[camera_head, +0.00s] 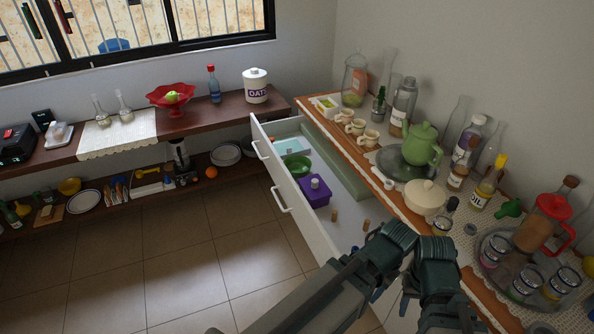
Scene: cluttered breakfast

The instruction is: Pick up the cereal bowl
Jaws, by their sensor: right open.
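A green bowl (297,165) sits in the open drawer, toward its far end, beside a purple box; it is the plainest bowl in view, but I cannot tell for sure that it is the cereal bowl. My right arm folds across the lower right of the view, in front of the near part of the drawer. Only a small dark tip of my right gripper (216,331) shows at the bottom edge; it is open, well away from the green bowl, with nothing seen in it. My left gripper is out of view.
The white drawer (268,158) stands open, with a purple box (315,194) in it. The right counter is crowded with a green teapot (421,146), cups, bottles and jars. A red pedestal bowl (172,97) stands on the back shelf. The tiled floor (184,251) is clear.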

